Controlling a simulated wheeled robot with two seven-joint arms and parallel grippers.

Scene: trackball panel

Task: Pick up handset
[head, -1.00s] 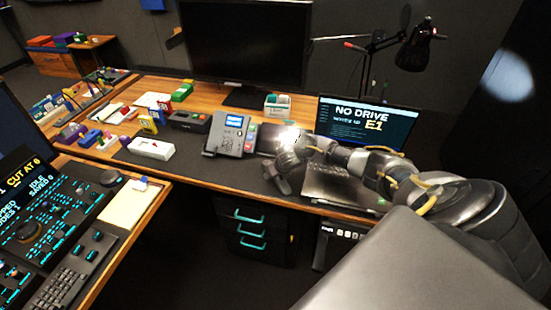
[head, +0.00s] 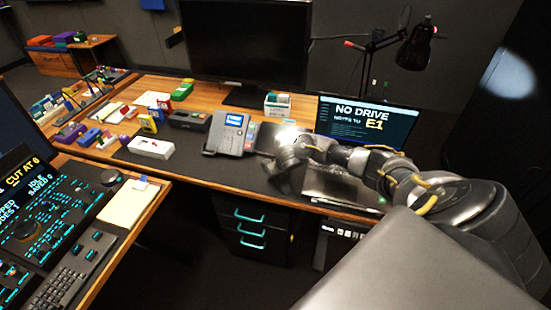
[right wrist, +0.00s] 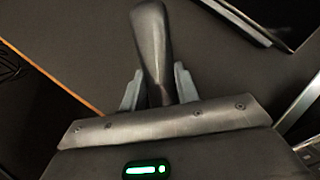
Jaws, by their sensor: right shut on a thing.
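The handset (right wrist: 152,45) is a long dark grey piece in the right wrist view. It stands between the two fingers of my right gripper (right wrist: 158,88), which is shut on it. In the head view my right gripper (head: 280,172) is over the desk, just right of the desk phone (head: 230,134). The phone is grey with a lit blue screen and coloured keys. The handset is hard to tell from the dark gripper in the head view. My left gripper is not in view.
A laptop (head: 366,122) is open behind my right arm, which hides part of it. A large monitor (head: 245,45) and a desk lamp (head: 416,48) stand at the back. A white box (head: 151,148) and several small coloured objects lie to the left. The dark mat (head: 215,172) in front of the phone is clear.

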